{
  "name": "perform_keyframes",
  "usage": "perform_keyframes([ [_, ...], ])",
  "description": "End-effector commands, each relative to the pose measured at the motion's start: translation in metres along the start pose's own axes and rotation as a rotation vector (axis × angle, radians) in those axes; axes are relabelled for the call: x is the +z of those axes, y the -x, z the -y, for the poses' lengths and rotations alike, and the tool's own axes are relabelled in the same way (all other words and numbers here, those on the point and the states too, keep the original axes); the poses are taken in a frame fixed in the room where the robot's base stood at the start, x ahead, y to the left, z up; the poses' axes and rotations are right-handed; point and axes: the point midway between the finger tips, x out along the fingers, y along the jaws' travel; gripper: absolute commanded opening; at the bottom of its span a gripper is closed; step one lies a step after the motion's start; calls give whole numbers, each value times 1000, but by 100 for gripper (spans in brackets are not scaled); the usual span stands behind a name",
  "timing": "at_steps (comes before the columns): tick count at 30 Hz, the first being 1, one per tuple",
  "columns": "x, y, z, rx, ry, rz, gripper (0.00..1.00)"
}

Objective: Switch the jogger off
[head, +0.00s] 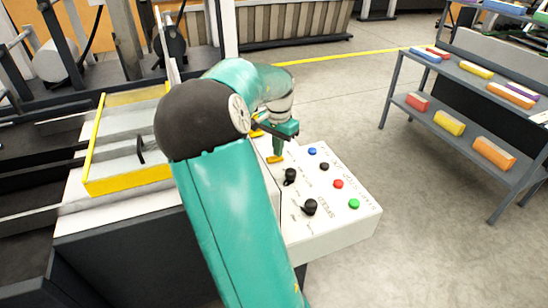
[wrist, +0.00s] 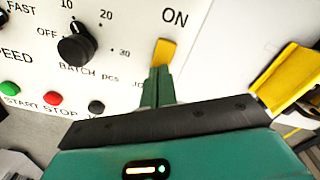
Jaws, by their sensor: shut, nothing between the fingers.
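A yellow switch lever (wrist: 164,52) sits on the white control panel (wrist: 130,15), just below the printed word ON. It also shows in the head view (head: 274,160), partly behind my fingertips. A label beginning "JO" beside it is mostly covered by my gripper. My gripper (wrist: 157,76) is shut and empty. Its fingertips are right at the lever's lower end in the wrist view; I cannot tell whether they touch. In the head view my gripper (head: 278,155) points down over the panel's far left part.
The panel carries a batch knob (head: 291,175), a speed knob (head: 310,206), and blue (head: 312,151), black (head: 324,166), red (head: 338,183) and green (head: 354,203) buttons. A yellow-edged tray (head: 130,182) lies left. A shelf rack (head: 480,90) stands right, with clear floor between.

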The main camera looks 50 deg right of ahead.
Motion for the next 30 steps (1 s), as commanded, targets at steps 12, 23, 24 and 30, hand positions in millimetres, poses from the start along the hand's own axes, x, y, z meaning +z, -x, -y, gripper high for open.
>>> perform_keyframes([
  [12,0,32,0,-2,0,-1,0],
  [23,0,58,0,-2,1,-2,0],
  [24,0,60,0,-2,1,-2,0],
  [30,0,63,0,-1,0,-1,0],
])
